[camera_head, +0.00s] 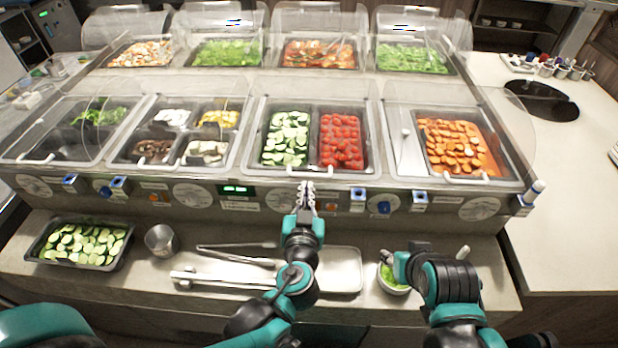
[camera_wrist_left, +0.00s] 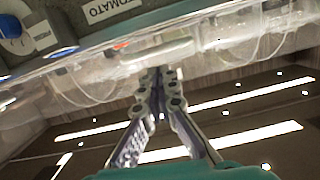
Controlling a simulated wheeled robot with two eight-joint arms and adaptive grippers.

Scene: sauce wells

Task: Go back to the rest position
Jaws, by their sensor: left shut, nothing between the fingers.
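My left gripper (camera_head: 306,188) is shut and empty. It points up at the front edge of the salad counter, just below the lid handle of the cucumber and tomato well. In the left wrist view the left gripper (camera_wrist_left: 158,85) shows its fingers meeting close to a pale handle (camera_wrist_left: 158,52), under a label reading TOMATO. I cannot tell whether they touch. My right gripper (camera_head: 398,264) is low over a small bowl of green food (camera_head: 392,288); its fingers are mostly hidden.
A tray of cucumber slices (camera_head: 80,244), a metal cup (camera_head: 161,240), tongs (camera_head: 236,247) and a metal tray (camera_head: 343,270) are on the front ledge. Clear covers (camera_head: 310,92) stand over the food wells. The right worktop (camera_head: 565,200) has free room.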

